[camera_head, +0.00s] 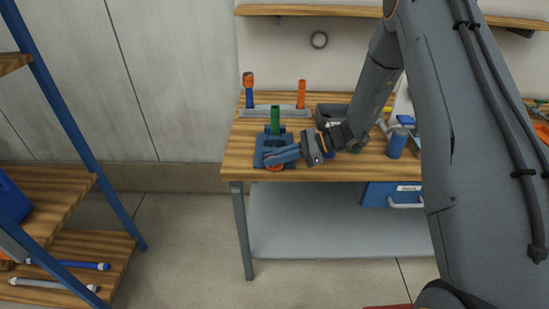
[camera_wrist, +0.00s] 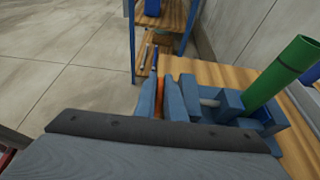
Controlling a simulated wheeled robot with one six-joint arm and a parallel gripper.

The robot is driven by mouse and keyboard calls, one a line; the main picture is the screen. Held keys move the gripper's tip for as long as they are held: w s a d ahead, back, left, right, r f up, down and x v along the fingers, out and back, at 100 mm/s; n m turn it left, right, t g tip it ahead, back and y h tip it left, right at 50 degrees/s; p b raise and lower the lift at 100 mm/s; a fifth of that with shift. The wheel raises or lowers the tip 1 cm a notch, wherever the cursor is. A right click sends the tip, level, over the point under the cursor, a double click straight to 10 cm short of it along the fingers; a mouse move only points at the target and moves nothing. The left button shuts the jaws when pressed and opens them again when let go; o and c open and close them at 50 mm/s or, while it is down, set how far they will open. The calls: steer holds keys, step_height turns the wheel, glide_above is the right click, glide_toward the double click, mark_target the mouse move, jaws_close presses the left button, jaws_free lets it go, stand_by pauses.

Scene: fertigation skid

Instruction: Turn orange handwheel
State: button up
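A blue vise (camera_head: 262,143) stands on the wooden workbench near its left front, with a green cylinder (camera_head: 275,121) upright in it. The orange handwheel (camera_head: 275,168) is at the vise's front, mostly hidden behind my fingers. My gripper (camera_head: 279,156) reaches in from the right, low over the bench. In the wrist view, a narrow strip of the orange handwheel (camera_wrist: 160,88) fills the small gap between my two fingers (camera_wrist: 160,100). The gripper looks shut on it. The green cylinder (camera_wrist: 283,72) and the vise's metal rod (camera_wrist: 210,102) stand to the right there.
A grey rack (camera_head: 285,112) behind the vise holds a blue-and-orange cylinder (camera_head: 249,92) and an orange one (camera_head: 301,93). A dark bin (camera_head: 330,112) is beside it. Blue fittings (camera_head: 397,145) lie farther right. A blue-framed shelf (camera_head: 70,125) stands left, with free floor between.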

jaws_close()
steer(key=b, duration=0.1)
steer(key=y+b, duration=0.1)
steer(key=b, duration=0.1)
steer(key=shift+d+f+y, duration=0.2)
steer(key=shift+f+y, duration=0.1)
steer(key=y+b, duration=0.2)
steer(key=shift+d+b, duration=0.15)
steer(key=shift+b, duration=0.15)
steer(key=shift+d+r+y+b, duration=0.1)
steer(key=shift+r+y+b, duration=0.05)
steer(key=shift+y+b, duration=0.35)
steer(key=shift+o, duration=1.6)
jaws_free()
steer(key=shift+r, duration=0.1)
step_height(320, 180, up, 10)
steer(key=shift+b, duration=0.9)
